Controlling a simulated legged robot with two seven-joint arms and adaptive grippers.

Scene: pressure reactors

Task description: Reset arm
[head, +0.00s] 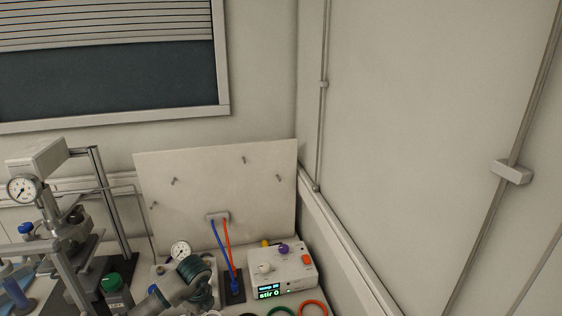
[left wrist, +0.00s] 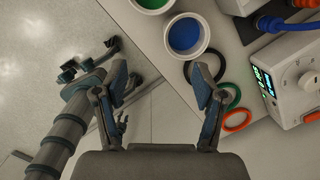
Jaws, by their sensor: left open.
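My left gripper (left wrist: 160,80) shows in the left wrist view with its two blue-grey fingers spread wide. It is open, with nothing between the fingers. It hangs over the table's edge, with pale floor behind the gap. A banded grey arm of mine stands at the left of this view, and what looks like my right gripper (left wrist: 90,62) is at its end, partly hidden behind the left finger. Its jaw state is unclear. In the head view a banded grey arm link of mine shows at the bottom, but no fingers.
A stirrer box (head: 282,270) reading "stir 0" stands near the right wall. A blue-filled cup (left wrist: 187,36), a green-filled cup (left wrist: 152,4), an orange ring (left wrist: 237,120) and a green ring (left wrist: 232,94) are near the table edge. A gauge apparatus (head: 48,205) stands at left.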

